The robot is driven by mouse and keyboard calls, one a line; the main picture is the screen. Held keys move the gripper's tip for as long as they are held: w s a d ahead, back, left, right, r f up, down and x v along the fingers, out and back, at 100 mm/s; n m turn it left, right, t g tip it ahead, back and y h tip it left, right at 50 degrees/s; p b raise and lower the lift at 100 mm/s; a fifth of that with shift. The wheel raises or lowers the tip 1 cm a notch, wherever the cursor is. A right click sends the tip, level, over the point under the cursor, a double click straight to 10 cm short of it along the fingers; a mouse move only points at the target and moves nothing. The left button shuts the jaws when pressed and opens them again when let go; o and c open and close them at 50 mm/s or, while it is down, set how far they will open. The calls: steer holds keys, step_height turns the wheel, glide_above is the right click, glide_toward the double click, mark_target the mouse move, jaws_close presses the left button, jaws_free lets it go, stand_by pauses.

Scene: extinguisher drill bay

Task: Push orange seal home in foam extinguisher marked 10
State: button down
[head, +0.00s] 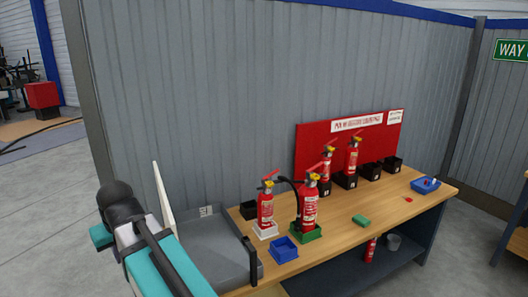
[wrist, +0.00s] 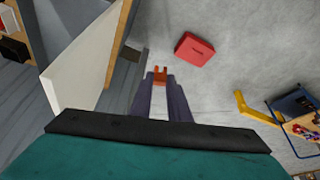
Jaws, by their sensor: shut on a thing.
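My gripper (wrist: 160,84) shows in the wrist view, its two dark fingers shut on the small orange seal (wrist: 160,72) at their tips. The gripper is over bare floor, away from the extinguishers. In the head view only part of my arm shows at lower left. One red extinguisher (head: 265,209) stands upright in a white tray, another (head: 309,207) with a black hose in a green tray. Two more, a left one (head: 326,172) and a right one (head: 352,156), stand in black holders at the back. I cannot read which is marked 10.
The wooden bench (head: 340,228) carries a blue bin (head: 285,249), a green block (head: 361,220) and a blue tray (head: 425,185). A grey tray (head: 215,245) with a white panel (head: 163,205) is at its left end. A red box (wrist: 195,49) lies on the floor.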

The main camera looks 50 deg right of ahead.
step_height(320, 180, up, 7)
steer(key=p, duration=0.6)
steer(key=s+d+f+m, duration=0.1)
steer(key=s+d, duration=0.5)
steer(key=d, duration=1.7)
steer(key=s+d+f+m+h, duration=0.1)
steer(key=s+d, duration=0.5)
steer(key=d, duration=1.7)
steer(key=s+d+f+m+b, duration=0.1)
steer(key=s+d, duration=0.5)
steer(key=d, duration=1.7)
steer(key=shift+s+f+m, duration=0.2)
steer(key=shift+f+m, duration=0.05)
steer(key=shift+m, duration=0.15)
